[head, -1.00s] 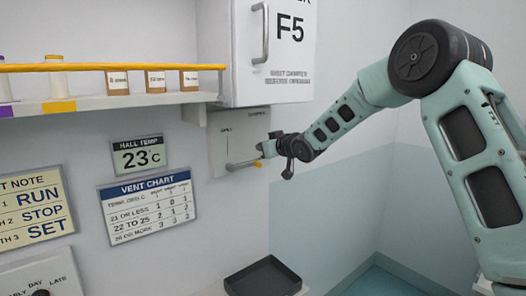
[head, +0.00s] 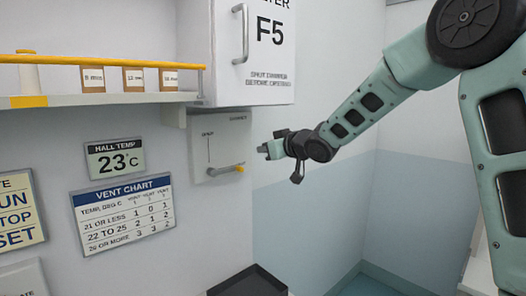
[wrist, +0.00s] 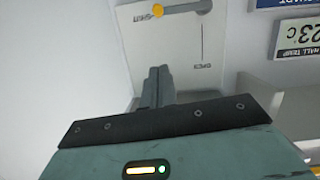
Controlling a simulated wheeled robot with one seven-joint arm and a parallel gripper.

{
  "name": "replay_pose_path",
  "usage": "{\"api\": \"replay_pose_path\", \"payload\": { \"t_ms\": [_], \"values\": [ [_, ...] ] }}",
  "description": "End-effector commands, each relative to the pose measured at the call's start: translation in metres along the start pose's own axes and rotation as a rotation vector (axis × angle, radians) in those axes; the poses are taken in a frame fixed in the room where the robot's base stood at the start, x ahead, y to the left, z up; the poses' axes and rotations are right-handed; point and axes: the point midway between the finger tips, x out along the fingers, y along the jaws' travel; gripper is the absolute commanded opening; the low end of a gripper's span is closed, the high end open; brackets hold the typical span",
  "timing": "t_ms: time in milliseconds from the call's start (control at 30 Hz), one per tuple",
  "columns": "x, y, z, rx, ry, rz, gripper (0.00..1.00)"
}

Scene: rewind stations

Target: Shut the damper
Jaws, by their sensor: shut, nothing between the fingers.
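The damper panel (head: 217,130) is a pale plate on the wall under the cabinet, with a slot line running down from an OPEN label. Its grey lever (head: 222,171) lies about level at the lower end of the line and points right. The yellow knob (head: 239,168) is at the lever's tip. In the wrist view the knob (wrist: 158,10) sits beside the SHUT label, at the end away from OPEN. My gripper (head: 264,150) is shut and empty, apart from the knob, to its right and slightly higher in the head view. It also shows in the wrist view (wrist: 158,72).
The F5 cabinet (head: 265,75) hangs just above the panel, with text about shutting the damper before opening. A shelf with a yellow rail (head: 100,59) is at upper left. A hall temperature sign (head: 115,160) and vent chart (head: 125,212) are left. A black tray (head: 245,283) is below.

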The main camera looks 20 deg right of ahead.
Motion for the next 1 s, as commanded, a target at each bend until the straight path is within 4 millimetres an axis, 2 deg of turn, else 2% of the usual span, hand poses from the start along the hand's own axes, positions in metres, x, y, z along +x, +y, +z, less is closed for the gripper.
{"api": "replay_pose_path", "payload": {
  "t_ms": [233,267,367,467,533,667,800,900,1000],
  "values": [
    [0.000,0.000,0.000,0.000,0.000,0.000,0.00],
    [0.001,-0.006,0.003,0.000,-0.009,-0.003,0.00],
    [0.000,-0.038,0.021,0.004,-0.077,-0.013,0.00],
    [-0.009,-0.089,0.055,0.003,-0.201,-0.031,0.00],
    [-0.024,-0.129,0.085,-0.003,-0.311,-0.050,0.00],
    [-0.064,-0.195,0.140,-0.026,-0.519,-0.095,0.00],
    [-0.124,-0.253,0.200,-0.070,-0.742,-0.159,0.00],
    [-0.175,-0.286,0.239,-0.111,-0.898,-0.211,0.00],
    [-0.224,-0.308,0.272,-0.150,-1.040,-0.262,0.00]
  ]
}}
